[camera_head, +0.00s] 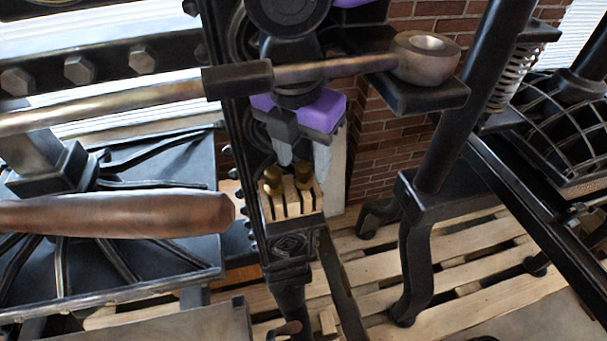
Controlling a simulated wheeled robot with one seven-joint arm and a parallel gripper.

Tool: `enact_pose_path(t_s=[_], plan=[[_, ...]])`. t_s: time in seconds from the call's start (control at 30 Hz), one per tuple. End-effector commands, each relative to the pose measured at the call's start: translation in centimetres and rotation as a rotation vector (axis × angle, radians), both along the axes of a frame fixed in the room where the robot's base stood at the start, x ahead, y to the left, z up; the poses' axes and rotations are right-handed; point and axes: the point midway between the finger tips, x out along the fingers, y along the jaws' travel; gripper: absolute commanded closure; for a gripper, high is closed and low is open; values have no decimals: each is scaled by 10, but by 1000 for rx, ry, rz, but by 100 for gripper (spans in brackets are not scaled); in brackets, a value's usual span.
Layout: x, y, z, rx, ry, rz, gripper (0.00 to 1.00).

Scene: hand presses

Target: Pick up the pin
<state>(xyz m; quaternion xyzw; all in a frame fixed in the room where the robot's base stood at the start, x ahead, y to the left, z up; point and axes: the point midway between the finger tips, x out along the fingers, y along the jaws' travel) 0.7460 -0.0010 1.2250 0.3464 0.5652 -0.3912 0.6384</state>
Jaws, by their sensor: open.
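My gripper (303,160), with purple parts and two grey fingers, points down in the middle of the camera_head view. Its jaws are open and look empty. Just below it a small pale wooden block (292,208) with dark slots sits on a dark metal ledge. Two brass-coloured knobbed pieces, which look like pins, stand on the block: a left pin (272,180) and a right pin (303,174). The fingertips are close to the pins' heads. I cannot tell whether they touch, and the right finger partly overlaps the area beside the right pin.
A metal bar with a rounded end (426,57) crosses in front of my arm. A brown wooden handle (120,215) reaches in from the left. Dark press frames stand on both sides. Wooden pallets (450,280) cover the floor, and a brick wall (385,140) is behind.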

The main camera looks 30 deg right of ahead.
Motion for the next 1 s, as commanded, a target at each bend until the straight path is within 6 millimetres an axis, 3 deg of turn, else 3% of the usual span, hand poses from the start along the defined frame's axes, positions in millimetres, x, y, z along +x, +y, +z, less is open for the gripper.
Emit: enact_pose_path(t_s=[0.1,0.33,0.6,1.0], plan=[[0,-1,-10,0,1,1,51],[0,-1,-11,0,0,1,51],[0,-1,-10,1,0,0,100],[1,-1,-9,0,-1,0,100]])
